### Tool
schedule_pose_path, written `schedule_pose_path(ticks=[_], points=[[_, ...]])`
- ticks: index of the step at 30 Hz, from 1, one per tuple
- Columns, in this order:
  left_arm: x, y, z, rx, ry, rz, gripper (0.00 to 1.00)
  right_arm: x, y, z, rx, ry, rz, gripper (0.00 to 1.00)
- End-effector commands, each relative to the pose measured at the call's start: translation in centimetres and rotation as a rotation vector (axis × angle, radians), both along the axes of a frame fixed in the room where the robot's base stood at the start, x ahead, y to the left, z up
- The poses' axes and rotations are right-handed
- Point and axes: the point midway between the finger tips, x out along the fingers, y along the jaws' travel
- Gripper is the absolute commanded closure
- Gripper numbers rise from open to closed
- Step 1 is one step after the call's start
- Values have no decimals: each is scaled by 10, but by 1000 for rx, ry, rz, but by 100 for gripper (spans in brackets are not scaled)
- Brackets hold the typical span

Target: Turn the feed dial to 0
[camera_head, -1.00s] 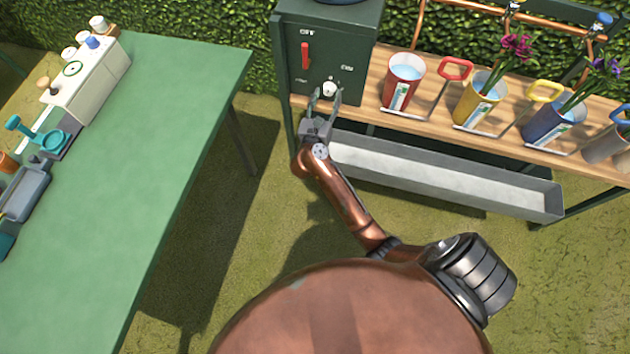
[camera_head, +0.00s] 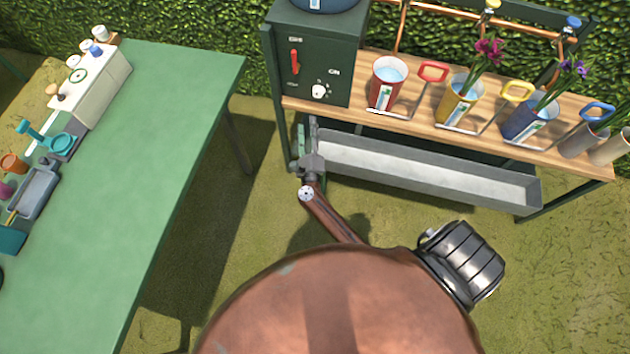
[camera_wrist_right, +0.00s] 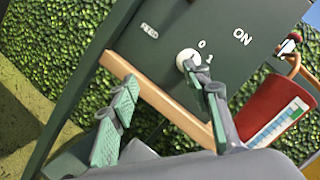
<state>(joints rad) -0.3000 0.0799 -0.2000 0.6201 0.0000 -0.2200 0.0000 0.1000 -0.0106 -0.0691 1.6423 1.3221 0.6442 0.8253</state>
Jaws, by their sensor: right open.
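The feed dial (camera_head: 319,91) is a small white knob low on the front of a dark green box (camera_head: 333,50). In the right wrist view the dial (camera_wrist_right: 187,59) has the marks 0 and 1 beside it and a FEED label to its left. Its pointer direction is hard to make out. My right gripper (camera_head: 307,128) is open and empty, below and slightly left of the dial in the head view. In the right wrist view one finger of the gripper (camera_wrist_right: 158,98) overlaps the dial's lower edge; I cannot tell whether they touch. My left gripper is not in view.
A red switch lever (camera_head: 295,62) sits on the box, left of the dial. A red bucket (camera_head: 386,82) and more buckets with flowers stand on the wooden shelf (camera_head: 420,118). A grey trough (camera_head: 430,175) hangs below. A green table (camera_head: 150,150) is at left.

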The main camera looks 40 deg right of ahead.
Motion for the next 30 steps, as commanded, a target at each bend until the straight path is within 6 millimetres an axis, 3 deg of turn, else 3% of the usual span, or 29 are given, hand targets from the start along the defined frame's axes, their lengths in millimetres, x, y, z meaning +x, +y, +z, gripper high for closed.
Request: schedule_pose_path(ticks=[2, 15, 30], points=[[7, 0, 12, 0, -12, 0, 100, -7, 6, -12, -119, 89, 47, 56], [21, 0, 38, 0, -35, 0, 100, -41, 36, -85, -530, 404, 253, 56], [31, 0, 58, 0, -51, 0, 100, -92, 55, -154, -828, 642, 447, 56]])
